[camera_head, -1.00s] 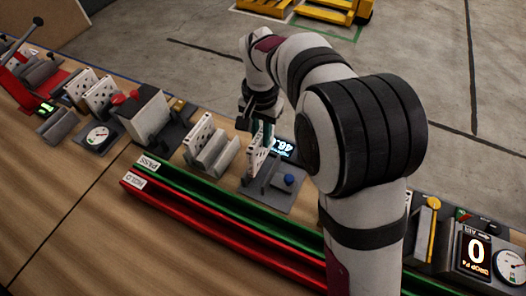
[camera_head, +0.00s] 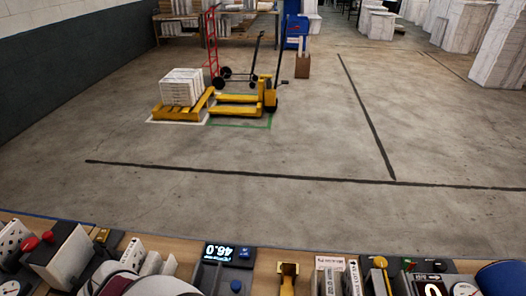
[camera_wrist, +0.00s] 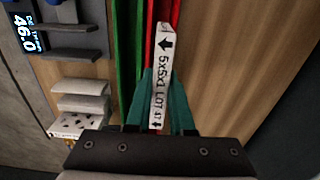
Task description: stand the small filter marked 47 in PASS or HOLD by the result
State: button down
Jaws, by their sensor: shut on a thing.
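My gripper (camera_wrist: 162,105) is shut on a thin filter (camera_wrist: 160,75), seen edge-on with a white label reading "5x5x1 LOT 47" and arrows. The wrist view looks down past it onto the green PASS channel (camera_wrist: 127,45) and the red HOLD channel (camera_wrist: 150,25). The filter covers part of the red channel; its height above it is unclear. The test station's display (camera_wrist: 24,35) reads 46.0; it also shows in the head view (camera_head: 229,252). The channels and my gripper are out of the head view.
Bare wood (camera_wrist: 235,45) lies right of the channels. In the head view, the bench's far edge carries several devices; a yellow pallet truck (camera_head: 262,100) stands on the floor beyond.

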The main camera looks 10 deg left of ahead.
notch_tip(320, 180, down, 7)
jog(key=shift+r, duration=0.15)
jog(key=c, duration=0.8)
grip_release()
